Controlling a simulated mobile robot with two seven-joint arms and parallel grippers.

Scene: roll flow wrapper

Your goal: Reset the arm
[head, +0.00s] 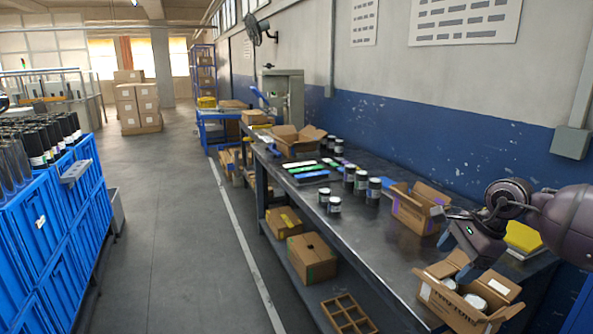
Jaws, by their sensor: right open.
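My right arm comes in from the right edge, over the near end of the dark workbench (340,222). My right gripper (456,257) points down and is open, with nothing seen between its fingers. It hangs just above and behind an open cardboard box (455,308) that holds several white-lidded jars. Whether it touches the box flaps I cannot tell. My left gripper is not in view.
Another open box (412,212) stands behind the gripper, and a yellow item (523,237) lies beside the arm. Dark jars (361,182) stand mid-bench. Blue crates (40,235) line the left. The aisle (180,220) between is clear.

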